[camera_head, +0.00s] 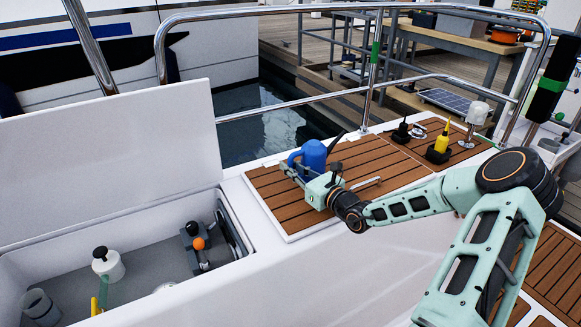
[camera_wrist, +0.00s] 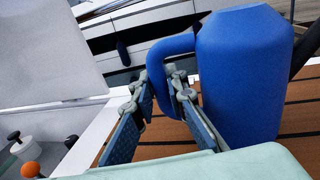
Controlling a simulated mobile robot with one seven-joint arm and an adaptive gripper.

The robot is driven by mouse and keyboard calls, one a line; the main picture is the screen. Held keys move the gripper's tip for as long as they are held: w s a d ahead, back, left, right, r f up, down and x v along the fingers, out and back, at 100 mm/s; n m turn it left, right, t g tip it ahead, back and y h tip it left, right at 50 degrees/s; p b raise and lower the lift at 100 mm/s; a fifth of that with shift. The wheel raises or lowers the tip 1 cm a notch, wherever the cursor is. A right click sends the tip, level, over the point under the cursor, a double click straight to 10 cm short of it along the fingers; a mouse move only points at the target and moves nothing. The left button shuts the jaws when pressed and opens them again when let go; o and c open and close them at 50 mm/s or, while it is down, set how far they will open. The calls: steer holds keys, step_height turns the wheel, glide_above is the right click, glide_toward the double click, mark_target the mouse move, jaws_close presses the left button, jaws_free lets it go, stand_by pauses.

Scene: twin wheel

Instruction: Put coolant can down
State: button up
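The blue coolant can (camera_head: 313,155) is upright at the left part of the wooden-slatted deck panel (camera_head: 290,212). In the wrist view the can (camera_wrist: 245,75) fills the right side, with its loop handle (camera_wrist: 170,46) toward the left. My gripper (camera_head: 318,182) is at the near side of the can. In the wrist view its two fingers (camera_wrist: 161,95) are on either side of the handle, close against it. The can's base looks at or very near the slats; I cannot tell if it bears fully on them.
A yellow bottle (camera_head: 441,143) and a small black item (camera_head: 401,132) stand farther right on the slats. An open locker (camera_head: 150,262) with its raised lid (camera_head: 105,155) is at left. A steel rail (camera_head: 370,75) runs behind. The slats between can and bottle are mostly clear.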

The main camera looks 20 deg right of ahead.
steer(key=o, duration=0.3)
steer(key=shift+o, duration=0.2)
steer(key=shift+r, duration=0.15)
steer(key=shift+s+d+r, duration=0.1)
steer(key=shift+s, duration=0.1)
steer(key=p+v, duration=0.3)
steer(key=v, duration=0.8)
steer(key=shift+s, duration=0.25)
